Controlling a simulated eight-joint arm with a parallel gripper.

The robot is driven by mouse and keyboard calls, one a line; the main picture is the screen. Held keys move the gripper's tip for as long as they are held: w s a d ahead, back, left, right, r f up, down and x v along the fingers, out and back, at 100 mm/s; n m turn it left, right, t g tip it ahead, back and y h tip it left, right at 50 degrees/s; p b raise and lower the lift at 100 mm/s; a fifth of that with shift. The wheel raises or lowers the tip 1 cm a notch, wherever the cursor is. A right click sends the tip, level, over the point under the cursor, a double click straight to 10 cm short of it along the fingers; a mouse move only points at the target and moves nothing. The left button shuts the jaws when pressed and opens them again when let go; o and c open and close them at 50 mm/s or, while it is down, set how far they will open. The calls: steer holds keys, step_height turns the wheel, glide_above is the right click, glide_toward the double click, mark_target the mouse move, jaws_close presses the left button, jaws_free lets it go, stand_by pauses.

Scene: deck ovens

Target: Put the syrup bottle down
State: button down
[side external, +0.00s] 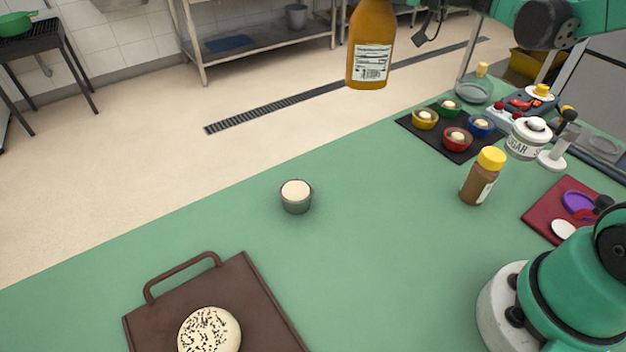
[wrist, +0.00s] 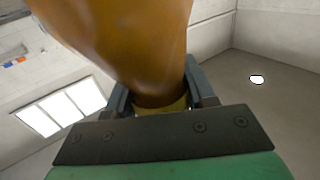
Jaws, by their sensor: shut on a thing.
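The syrup bottle (side external: 370,45) is amber brown with a white printed label. It hangs upright in the air at the top of the side view, above the far side of the green counter (side external: 370,250). Its top is cut off by the picture edge. In the wrist view the bottle (wrist: 120,40) fills the upper middle, and my gripper (wrist: 160,105) is shut on its narrow end, with one finger on each side. The gripper's fingers are out of frame in the side view.
A brown tray (side external: 262,300) holds a seeded bun (side external: 209,331). A small grey cup (side external: 296,197) stands mid-counter. A yellow-capped shaker (side external: 482,177), a sugar jar (side external: 527,137) and a black mat (side external: 468,152) with several coloured bowls are at right. The counter between cup and shaker is clear.

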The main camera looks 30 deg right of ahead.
mark_target(372, 34)
steer(key=s+a+f+m+t+h, duration=0.2)
steer(key=s+f+m+h, duration=0.3)
steer(key=h, duration=0.4)
steer(key=shift+s+a+f+m+t+h, duration=0.3)
steer(key=shift+a+f+m+t, duration=0.15)
steer(key=shift+a+m, duration=0.2)
steer(key=shift+d, duration=0.1)
